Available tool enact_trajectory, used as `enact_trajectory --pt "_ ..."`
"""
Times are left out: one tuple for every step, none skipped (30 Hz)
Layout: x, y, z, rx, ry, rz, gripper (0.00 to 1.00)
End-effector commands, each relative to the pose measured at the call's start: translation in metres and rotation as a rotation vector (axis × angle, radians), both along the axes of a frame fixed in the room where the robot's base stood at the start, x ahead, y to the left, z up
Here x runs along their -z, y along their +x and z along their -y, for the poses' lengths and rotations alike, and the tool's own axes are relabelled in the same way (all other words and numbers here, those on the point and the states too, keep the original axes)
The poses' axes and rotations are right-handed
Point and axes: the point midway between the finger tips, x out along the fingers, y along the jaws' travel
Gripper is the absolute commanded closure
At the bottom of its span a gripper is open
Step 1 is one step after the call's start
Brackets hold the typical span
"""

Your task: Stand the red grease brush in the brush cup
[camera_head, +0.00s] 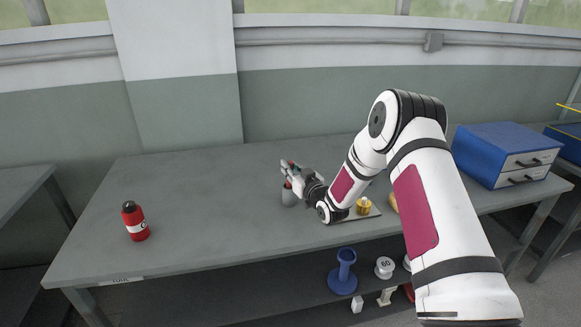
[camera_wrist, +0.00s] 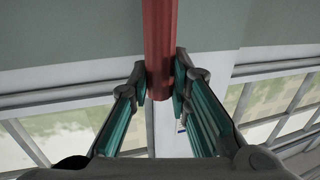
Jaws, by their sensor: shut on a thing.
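The red grease brush (camera_wrist: 160,45) runs up out of the wrist view, and its near end sits between my two fingertips. My gripper (camera_wrist: 163,82) is shut on it; in the head view my gripper (camera_head: 287,169) is at the middle of the bench. Small bits of red show between the fingers and at the cup's rim. The fingers hide most of the brush there, so I cannot tell whether its lower end is inside the cup.
A red bottle (camera_head: 135,221) stands at the bench's left. A small yellow object (camera_head: 364,206) sits on a dark mat right of my wrist. A blue drawer cabinet (camera_head: 506,153) is at the right end. The shelf below holds a blue spool (camera_head: 342,272). The bench's left-middle is clear.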

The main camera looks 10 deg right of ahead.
Motion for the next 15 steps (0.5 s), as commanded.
enact_trajectory --pt "0.0021 0.0002 0.0 0.0 0.0 0.0 1.0" --pt "0.0029 0.0002 0.0 0.0 0.0 0.0 1.0" --pt "0.004 0.0001 0.0001 0.0 0.0 0.0 1.0" --pt "0.0047 0.0001 0.0001 0.0 0.0 0.0 1.0" --pt "0.0053 0.0001 0.0001 0.0 0.0 0.0 1.0" --pt "0.0059 0.0 0.0001 0.0 0.0 0.0 1.0" --pt "0.0062 0.0 0.0001 0.0 0.0 0.0 1.0" --pt "0.0063 0.0 0.0001 0.0 0.0 0.0 1.0" --pt "0.0063 -0.0001 0.0001 0.0 0.0 0.001 1.0" --pt "0.0062 -0.0001 0.0001 0.0 0.0 0.001 1.0" --pt "0.0061 -0.0001 0.0001 0.0 0.0 0.001 1.0" --pt "0.0061 -0.0001 0.0 0.0 0.0 0.001 1.0" --pt "0.006 -0.0001 0.0 0.0 0.0 0.001 1.0" --pt "0.006 -0.0001 0.0 0.0 0.0 0.001 1.0" --pt "0.0059 -0.0001 0.0 0.0 0.0 0.001 0.78"
